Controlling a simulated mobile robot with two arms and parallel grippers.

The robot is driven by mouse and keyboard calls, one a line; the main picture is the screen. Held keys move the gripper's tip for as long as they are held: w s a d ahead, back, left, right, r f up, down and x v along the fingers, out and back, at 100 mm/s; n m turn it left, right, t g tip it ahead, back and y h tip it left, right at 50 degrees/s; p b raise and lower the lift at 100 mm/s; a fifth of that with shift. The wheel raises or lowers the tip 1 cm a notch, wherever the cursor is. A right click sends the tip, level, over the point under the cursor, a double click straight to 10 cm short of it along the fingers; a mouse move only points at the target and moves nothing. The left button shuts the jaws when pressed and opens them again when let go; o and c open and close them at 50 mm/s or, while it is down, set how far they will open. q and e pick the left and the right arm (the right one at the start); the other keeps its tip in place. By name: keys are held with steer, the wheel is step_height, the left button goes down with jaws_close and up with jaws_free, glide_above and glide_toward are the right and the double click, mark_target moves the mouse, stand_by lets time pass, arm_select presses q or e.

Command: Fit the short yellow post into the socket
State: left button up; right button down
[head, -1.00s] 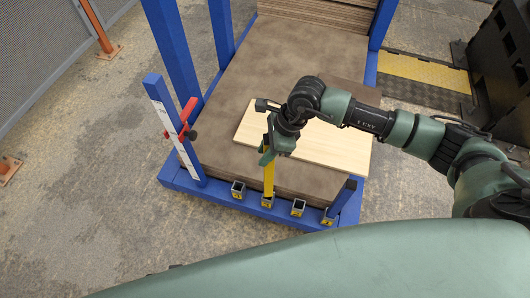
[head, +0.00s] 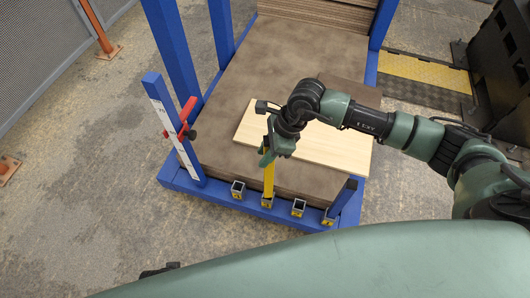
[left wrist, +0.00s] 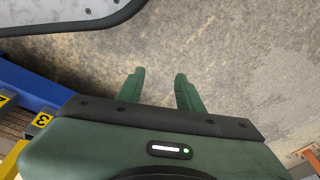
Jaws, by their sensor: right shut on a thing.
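The short yellow post (head: 269,181) stands about upright over the front blue beam. Its lower end meets the mouth of the second socket from the left (head: 267,201); I cannot tell how far inside it is. My right gripper (head: 268,160) is shut on the post's upper part, which the fingers hide. My left gripper (left wrist: 160,92) shows in the left wrist view with its two green fingers apart and nothing between them, above bare floor.
Other square sockets stand along the blue beam (head: 215,201), one left of the post and two to the right. A pale board (head: 335,145) lies on the brown stack (head: 260,65). A blue upright (head: 170,125) with a red clamp (head: 187,115) stands at the left.

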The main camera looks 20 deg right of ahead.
steer(key=shift+f, duration=0.2)
steer(key=c, duration=1.1)
jaws_free()
arm_select(q)
steer(key=shift+w+r, duration=0.3)
steer(key=shift+r, duration=0.2)
steer(key=shift+w+r, duration=0.3)
steer(key=shift+r, duration=0.2)
steer(key=s+f+p, duration=0.1)
steer(key=s+f, duration=0.3)
steer(key=f, duration=0.2)
steer(key=shift+a+p, duration=0.25)
steer(key=shift+p, duration=0.1)
arm_select(e)
steer(key=v, duration=1.3)
steer(key=shift+a+r, duration=0.15)
steer(key=shift+a, duration=0.1)
arm_select(q)
steer(key=shift+w, duration=0.15)
arm_select(e)
steer(key=shift+a, duration=0.1)
